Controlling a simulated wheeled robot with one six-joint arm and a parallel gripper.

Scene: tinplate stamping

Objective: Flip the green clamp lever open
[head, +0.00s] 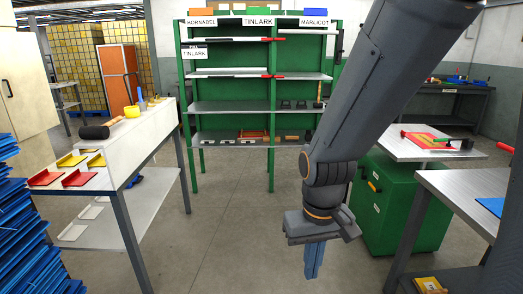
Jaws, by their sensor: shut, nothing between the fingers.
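My gripper (313,262) hangs pointing down in the middle of the head view, with its blue fingers together and nothing between them. It is over the open floor, apart from everything around it. On the metal top of the green cabinet (395,205) at the right lies a red and yellow-orange plate (426,141). A small green piece (443,139), which looks like the clamp lever, shows at the plate's right side beside a dark part. It is too small to tell whether it stands up or lies flat. My gripper is left of and nearer than this cabinet.
A green shelf rack (230,108) stands at the back. A white-sided bench (140,140) with red and yellow trays is at the left, and blue stacked sheets (25,220) at the front left. Another metal table (470,192) is at the front right. The middle floor is clear.

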